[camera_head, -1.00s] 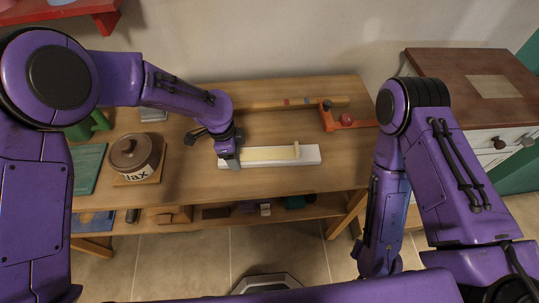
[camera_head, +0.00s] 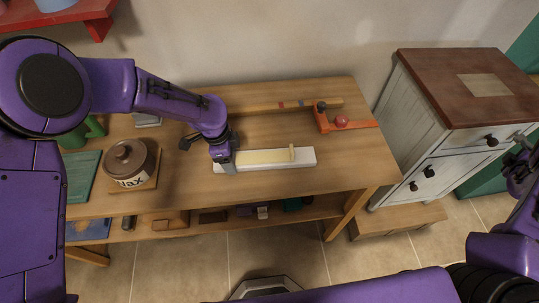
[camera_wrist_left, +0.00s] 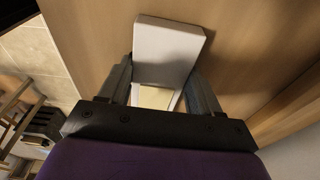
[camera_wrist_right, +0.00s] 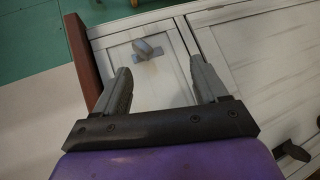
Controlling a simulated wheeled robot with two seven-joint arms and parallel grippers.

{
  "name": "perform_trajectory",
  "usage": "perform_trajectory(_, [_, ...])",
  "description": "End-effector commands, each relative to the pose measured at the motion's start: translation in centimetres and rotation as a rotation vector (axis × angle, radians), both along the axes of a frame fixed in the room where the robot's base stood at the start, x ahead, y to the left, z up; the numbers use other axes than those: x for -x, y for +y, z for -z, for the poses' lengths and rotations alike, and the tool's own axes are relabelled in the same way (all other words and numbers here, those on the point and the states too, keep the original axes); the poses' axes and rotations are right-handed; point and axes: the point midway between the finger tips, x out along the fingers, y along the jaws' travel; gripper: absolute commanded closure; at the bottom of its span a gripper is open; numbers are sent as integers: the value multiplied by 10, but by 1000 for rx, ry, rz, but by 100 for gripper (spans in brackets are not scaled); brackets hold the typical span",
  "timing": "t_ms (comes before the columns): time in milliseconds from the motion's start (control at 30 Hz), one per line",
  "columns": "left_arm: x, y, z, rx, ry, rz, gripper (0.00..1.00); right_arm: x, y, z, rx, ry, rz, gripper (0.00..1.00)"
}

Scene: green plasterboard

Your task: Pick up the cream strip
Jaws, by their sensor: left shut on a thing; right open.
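The cream strip (camera_head: 265,157) lies lengthwise on a long white block (camera_head: 306,159) on the wooden workbench, with a small upright piece near its right end. My left gripper (camera_head: 226,167) is low at the left end of the strip and block. In the left wrist view its fingers (camera_wrist_left: 160,82) are closed in on both sides of the cream strip (camera_wrist_left: 155,97), with the white block (camera_wrist_left: 170,45) just beyond. The exact contact is partly hidden. My right gripper (camera_wrist_right: 162,82) is open and empty, pointing towards a white cabinet; it is at the right edge of the head view.
A lidded jar (camera_head: 129,160) stands left of my left gripper. A wooden bar (camera_head: 265,107) and an orange tool (camera_head: 345,124) lie behind the block. The white cabinet (camera_head: 418,120) with drawers is to the right. The bench's right front is clear.

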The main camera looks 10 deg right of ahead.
Motion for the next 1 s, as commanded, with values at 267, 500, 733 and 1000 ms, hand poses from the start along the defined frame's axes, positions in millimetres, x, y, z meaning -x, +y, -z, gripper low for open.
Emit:
perform_trajectory(267, [0, 0, 0, 1, 1, -1, 78, 29, -87, -122, 439, 76, -148, 28])
perform_trajectory(500, [0, 0, 0, 1, 0, -2, 78, -54, -58, -187, 328, -420, -28, 28])
perform_trajectory(733, [0, 0, 0, 1, 0, 0, 78, -159, 26, -221, -119, -994, 151, 28])
perform_trajectory(1000, [0, -1, 0, 1, 0, 0, 78, -243, 205, -182, -917, -1439, 685, 28])
